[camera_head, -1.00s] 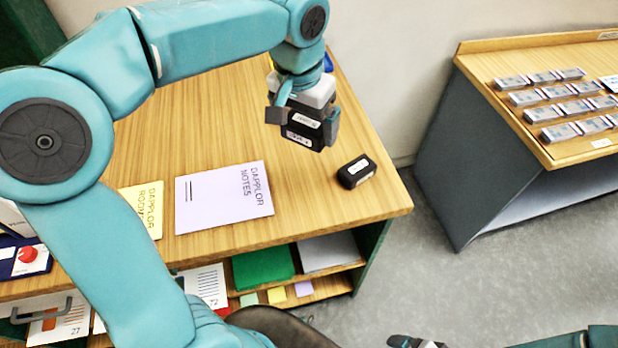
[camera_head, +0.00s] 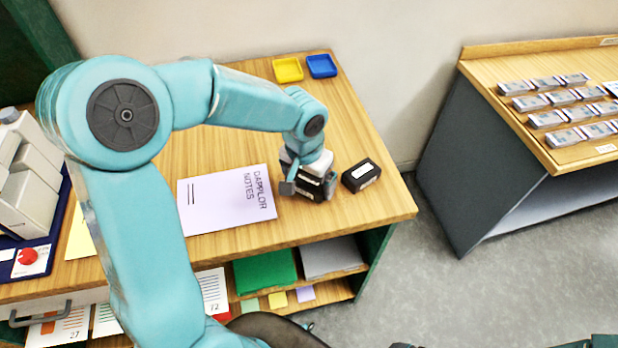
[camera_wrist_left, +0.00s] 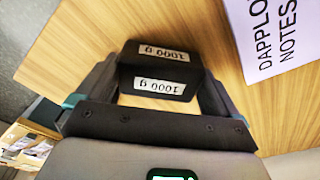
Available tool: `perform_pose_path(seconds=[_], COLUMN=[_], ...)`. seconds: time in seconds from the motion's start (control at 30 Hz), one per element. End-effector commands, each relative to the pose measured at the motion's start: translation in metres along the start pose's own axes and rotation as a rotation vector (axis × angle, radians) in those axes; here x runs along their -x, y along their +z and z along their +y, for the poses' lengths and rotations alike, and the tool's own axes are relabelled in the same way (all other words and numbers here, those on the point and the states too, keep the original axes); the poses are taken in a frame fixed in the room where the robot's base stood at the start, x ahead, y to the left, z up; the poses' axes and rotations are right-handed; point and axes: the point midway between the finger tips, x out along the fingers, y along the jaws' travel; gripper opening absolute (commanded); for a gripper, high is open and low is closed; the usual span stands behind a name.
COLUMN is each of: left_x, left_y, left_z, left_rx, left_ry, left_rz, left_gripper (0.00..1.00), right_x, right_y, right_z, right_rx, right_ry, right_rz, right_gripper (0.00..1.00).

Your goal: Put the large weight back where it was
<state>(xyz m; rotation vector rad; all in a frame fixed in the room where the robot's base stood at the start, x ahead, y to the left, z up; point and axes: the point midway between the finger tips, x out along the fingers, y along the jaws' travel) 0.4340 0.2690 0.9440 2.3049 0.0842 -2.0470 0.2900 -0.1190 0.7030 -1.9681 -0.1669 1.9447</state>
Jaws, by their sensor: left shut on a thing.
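My left gripper (camera_head: 311,189) is shut on the large weight (camera_wrist_left: 158,85), a black block. Two white labels reading "1000 g" show on it in the left wrist view. In the head view the gripper partly hides this weight, which is at or just above the wooden tabletop, between the lilac notes and a second black weight (camera_head: 361,175). I cannot tell whether it touches the table. The second weight has a white label and stands free near the table's right edge. Of my right arm only slivers show at the bottom edge.
The lilac "Dapplor Notes" booklet (camera_head: 227,201) lies left of the gripper. Yellow (camera_head: 287,70) and blue (camera_head: 321,66) trays stand at the table's back. White boxes (camera_head: 28,175) stand at left. A side table (camera_head: 560,155) with several small packs is at right. Tabletop behind the gripper is clear.

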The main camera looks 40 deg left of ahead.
Motion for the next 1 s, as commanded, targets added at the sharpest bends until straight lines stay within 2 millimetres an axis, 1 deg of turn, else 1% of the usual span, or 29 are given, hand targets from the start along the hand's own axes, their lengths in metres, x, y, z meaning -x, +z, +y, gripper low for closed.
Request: perform_pose_path(seconds=[0.23,0.37,0.4,0.43,0.63,0.7,0.77,0.87,1.0], left_x=[0.001,-0.003,-0.004,-0.003,-0.003,0.002,0.006,0.026,0.06], left_y=[-0.001,-0.001,0.0,0.0,0.0,0.0,-0.001,-0.002,-0.001], left_z=[0.0,0.0,0.0,0.0,0.0,0.0,0.0,0.0,0.0], left_rx=[0.001,0.001,0.0,0.0,0.0,0.0,0.001,0.001,0.001], left_ry=[0.0,0.0,0.0,0.0,0.0,0.0,0.0,0.001,0.001], left_rz=[0.006,0.006,0.002,0.002,0.001,0.001,0.004,0.008,0.008], left_gripper=[0.17,0.17,0.98,1.0,1.0,1.0,1.0,1.0,1.0], right_x=[0.0,-0.004,-0.004,-0.003,-0.002,0.002,0.001,0.002,0.003], right_y=[0.0,0.0,0.0,0.0,0.0,0.0,0.0,0.0,0.0], right_z=[0.0,0.001,0.001,0.001,0.001,-0.001,0.0,-0.001,-0.001], right_rx=[0.0,0.0,0.0,0.0,0.0,0.0,0.0,0.0,0.0], right_ry=[0.0,0.0,0.0,0.0,0.0,0.0,0.0,0.0,0.0], right_rz=[0.0,0.0,0.0,0.0,0.0,0.0,0.0,0.0,0.0], right_gripper=[1.0,1.0,1.0,1.0,1.0,1.0,1.0,1.0,1.0])
